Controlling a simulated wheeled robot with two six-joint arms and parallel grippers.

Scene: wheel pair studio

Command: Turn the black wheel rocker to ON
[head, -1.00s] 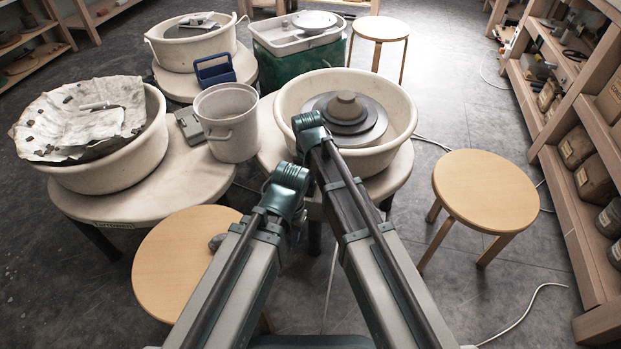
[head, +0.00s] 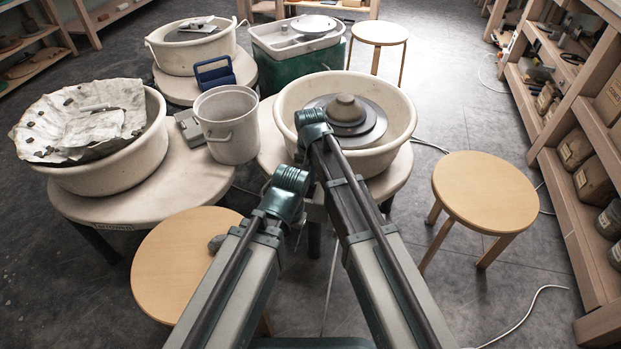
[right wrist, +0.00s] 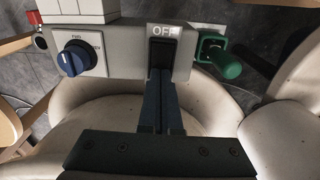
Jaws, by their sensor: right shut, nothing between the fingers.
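In the right wrist view a grey control panel (right wrist: 120,52) carries a black rocker (right wrist: 162,52) under a white OFF label (right wrist: 163,30). My right gripper (right wrist: 160,74) is shut and empty, its fingertips at the lower edge of the rocker. I cannot tell whether they touch it. The fingers hide part of the panel below the rocker. In the head view the pottery wheel (head: 346,113) with its grey disc and cream basin stands just beyond my arms. My arms hide the panel there. My left gripper cannot be made out.
A blue knob (right wrist: 75,58) sits left of the rocker and a green-handled lever (right wrist: 220,60) right of it. A white bucket (head: 228,125) stands left of the wheel. Wooden stools (head: 485,195) stand left and right of my arms. Shelving (head: 570,190) lines the right side.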

